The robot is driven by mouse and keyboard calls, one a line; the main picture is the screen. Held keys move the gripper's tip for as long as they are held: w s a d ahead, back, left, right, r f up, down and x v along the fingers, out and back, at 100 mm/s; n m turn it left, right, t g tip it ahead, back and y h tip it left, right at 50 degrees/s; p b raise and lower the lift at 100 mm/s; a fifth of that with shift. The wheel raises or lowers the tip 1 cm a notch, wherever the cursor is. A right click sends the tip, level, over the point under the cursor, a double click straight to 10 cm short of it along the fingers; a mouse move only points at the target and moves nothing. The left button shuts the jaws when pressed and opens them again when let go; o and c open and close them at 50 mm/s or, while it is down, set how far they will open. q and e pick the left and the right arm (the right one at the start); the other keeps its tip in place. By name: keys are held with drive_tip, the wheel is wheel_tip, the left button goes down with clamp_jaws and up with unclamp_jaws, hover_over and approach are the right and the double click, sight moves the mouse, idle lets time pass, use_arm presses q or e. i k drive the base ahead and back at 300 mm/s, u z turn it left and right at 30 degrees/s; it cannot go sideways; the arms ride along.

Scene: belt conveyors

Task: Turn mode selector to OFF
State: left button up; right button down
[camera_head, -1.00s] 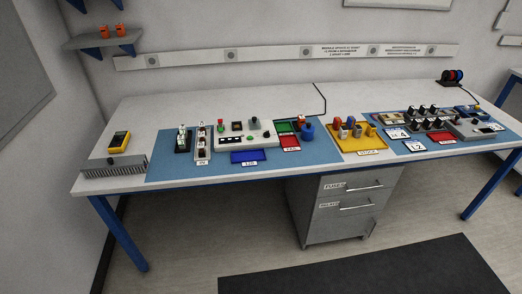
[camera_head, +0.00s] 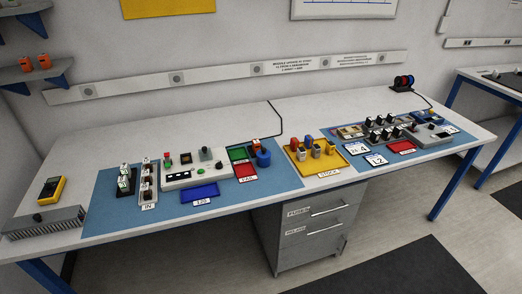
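A white control panel (camera_head: 195,172) lies on the left blue mat of the workbench. It carries a red and green button part (camera_head: 168,159), a dark square part with a knob (camera_head: 205,154) and a small dark knob (camera_head: 219,164). A grey box (camera_head: 430,136) on the right mat also has a dark knob on top. No mode selector label is readable, so I cannot tell which knob it is or where it points. Neither of my grippers is in view.
The workbench (camera_head: 95,160) spans the view, with a grey drawer cabinet (camera_head: 310,225) under it. A yellow tray (camera_head: 322,169), a blue tray (camera_head: 200,194) and a yellow meter (camera_head: 51,189) are on top. A dark floor mat (camera_head: 385,268) lies in front. Another table stands at right.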

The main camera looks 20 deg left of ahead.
sight(219, 165)
drive_tip(key=z, duration=0.15)
drive_tip(key=i, duration=1)
drive_tip(key=u, duration=0.9)
drive_tip(key=i, duration=0.65)
drive_tip(key=u, duration=0.75)
